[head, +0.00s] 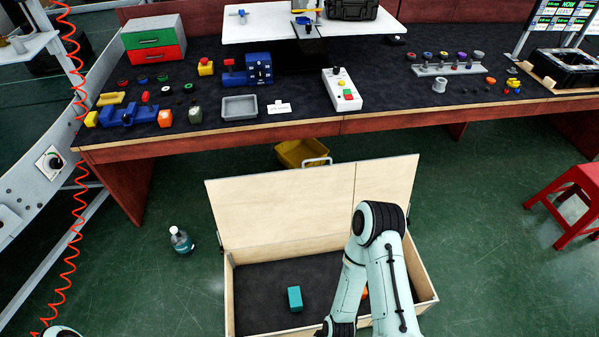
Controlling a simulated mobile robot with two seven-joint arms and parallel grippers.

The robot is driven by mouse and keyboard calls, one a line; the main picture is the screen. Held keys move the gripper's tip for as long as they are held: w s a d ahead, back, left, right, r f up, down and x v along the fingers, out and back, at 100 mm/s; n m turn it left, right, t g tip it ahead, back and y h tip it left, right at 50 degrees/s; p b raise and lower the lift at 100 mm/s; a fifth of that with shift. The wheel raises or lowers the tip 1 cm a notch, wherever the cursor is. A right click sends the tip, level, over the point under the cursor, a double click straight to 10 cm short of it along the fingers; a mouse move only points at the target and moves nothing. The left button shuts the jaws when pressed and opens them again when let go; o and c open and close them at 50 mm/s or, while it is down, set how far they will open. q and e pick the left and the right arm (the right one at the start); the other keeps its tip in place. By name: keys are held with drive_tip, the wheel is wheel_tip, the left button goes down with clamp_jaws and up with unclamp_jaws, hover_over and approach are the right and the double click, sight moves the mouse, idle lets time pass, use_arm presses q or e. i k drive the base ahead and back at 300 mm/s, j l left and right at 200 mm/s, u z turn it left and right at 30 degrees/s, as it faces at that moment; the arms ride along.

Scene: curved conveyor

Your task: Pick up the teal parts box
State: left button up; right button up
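The teal parts box (295,299) lies on the dark floor of an open wooden crate (229,300). The crate's lid (285,205) stands raised at its back. My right arm reaches down over the right part of the crate, to the right of the teal box and apart from it. My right gripper is below the picture's edge or hidden by the arm. Only a small piece of my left arm shows at the bottom left corner, and my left gripper is out of view.
Behind the crate stands a workbench (300,128) with several parts, a grey tray (240,107) and a button box (342,89). An orange thing (365,293) shows partly behind my arm. A bottle (181,240) stands left of the crate, a red stool (571,200) far right.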

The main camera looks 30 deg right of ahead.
sight(294, 293)
drive_tip(key=k+l, duration=1)
drive_tip(key=k, duration=0.2)
